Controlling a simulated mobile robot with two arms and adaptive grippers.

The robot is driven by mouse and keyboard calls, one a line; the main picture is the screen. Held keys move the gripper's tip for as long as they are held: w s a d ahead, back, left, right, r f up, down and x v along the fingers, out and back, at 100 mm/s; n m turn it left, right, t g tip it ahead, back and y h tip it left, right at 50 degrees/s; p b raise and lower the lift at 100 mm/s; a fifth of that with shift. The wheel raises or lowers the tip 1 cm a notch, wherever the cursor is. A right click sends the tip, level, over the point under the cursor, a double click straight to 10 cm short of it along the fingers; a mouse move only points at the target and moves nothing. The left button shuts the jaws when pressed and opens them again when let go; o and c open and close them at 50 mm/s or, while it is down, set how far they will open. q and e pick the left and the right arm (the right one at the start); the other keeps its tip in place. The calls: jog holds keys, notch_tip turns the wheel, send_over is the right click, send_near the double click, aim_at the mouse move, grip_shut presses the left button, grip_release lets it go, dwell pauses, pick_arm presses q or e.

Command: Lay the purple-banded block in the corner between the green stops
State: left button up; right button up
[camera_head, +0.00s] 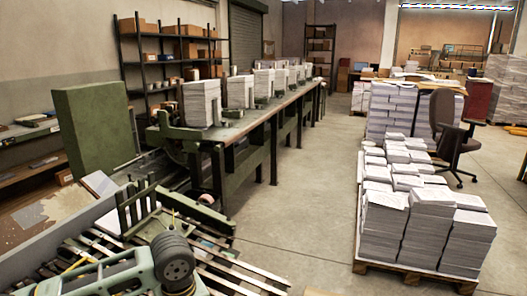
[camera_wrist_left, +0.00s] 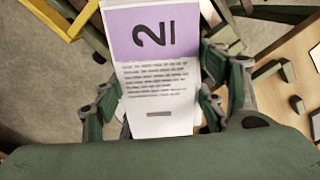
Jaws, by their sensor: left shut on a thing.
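The purple-banded block (camera_wrist_left: 155,80) is in the left wrist view, a white stack of printed pages with a purple band across its far end and a large "2" on the band. My left gripper (camera_wrist_left: 160,98) has its green fingers on both sides of it and is shut on it. In the wrist view, small green blocks (camera_wrist_left: 287,71) stand on a tan board (camera_wrist_left: 270,92) to the right of the held block, apart from it. I cannot tell for certain that these are the green stops. The held block cannot be made out in the head view. My right gripper is not in view.
A green slatted machine frame (camera_head: 150,208) stands near the front left. A long bench (camera_head: 250,122) carrying paper stacks (camera_head: 201,103) runs away behind it. Paper stacks on a pallet (camera_head: 405,272) stand at the right. The floor between is clear. A yellow frame (camera_wrist_left: 83,17) shows in the wrist view.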

pick_arm(q)
jog(key=s+r+n, duration=0.1)
jog(key=n, duration=0.3)
jog(key=s+r+n, duration=0.1)
jog(key=n, duration=0.3)
jog(key=s+a+r+n, duration=0.1)
jog(key=s+n, duration=0.1)
jog(key=n, duration=0.2)
jog(key=shift+a+r, duration=0.1)
jog(key=shift+r, duration=0.05)
jog(key=s+a+r+n, duration=0.2)
jog(key=s+n, duration=0.5)
jog(key=n, duration=1)
jog(key=shift+r, duration=0.6)
